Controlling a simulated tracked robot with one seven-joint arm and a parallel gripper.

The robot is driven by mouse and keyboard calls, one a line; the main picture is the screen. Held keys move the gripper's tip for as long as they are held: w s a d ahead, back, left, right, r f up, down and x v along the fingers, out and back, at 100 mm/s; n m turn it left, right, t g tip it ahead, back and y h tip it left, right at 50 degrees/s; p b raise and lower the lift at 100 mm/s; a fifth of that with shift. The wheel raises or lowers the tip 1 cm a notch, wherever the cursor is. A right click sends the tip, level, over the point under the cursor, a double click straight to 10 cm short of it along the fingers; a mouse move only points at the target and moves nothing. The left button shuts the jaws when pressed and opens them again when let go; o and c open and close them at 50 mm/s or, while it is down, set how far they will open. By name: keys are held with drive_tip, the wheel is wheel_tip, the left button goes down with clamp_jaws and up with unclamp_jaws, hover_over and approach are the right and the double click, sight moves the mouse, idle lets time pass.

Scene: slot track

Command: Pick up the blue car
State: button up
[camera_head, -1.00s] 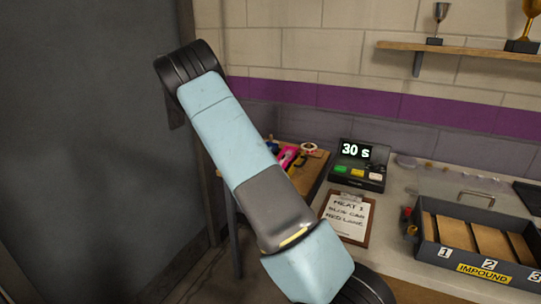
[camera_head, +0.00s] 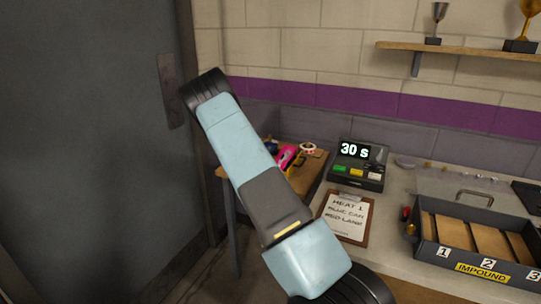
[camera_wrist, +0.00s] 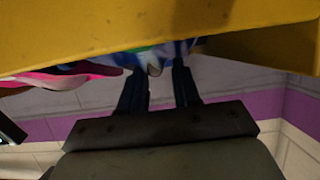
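In the wrist view, my gripper (camera_wrist: 159,72) has its two dark fingers apart, with the wall showing between them. A blue, green and white thing (camera_wrist: 152,57) shows at the fingertips, partly hidden by a yellow-brown surface; it may be the blue car, but I cannot tell whether the fingers touch it. In the head view, a small blue bit (camera_head: 271,143) shows on the wooden side table (camera_head: 314,167) beside my arm. My gripper is hidden in the head view.
A pink thing (camera_head: 286,156) and a red-and-white ring (camera_head: 308,148) are on the side table. To the right are a timer box (camera_head: 357,171) reading 30 s, a clipboard (camera_head: 346,214) and an impound tray (camera_head: 483,269). A grey door (camera_head: 90,140) stands at left.

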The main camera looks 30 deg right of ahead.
drive_tip(key=shift+d, duration=0.15)
clamp_jaws()
drive_tip(key=shift+r, duration=0.1)
idle(0.3)
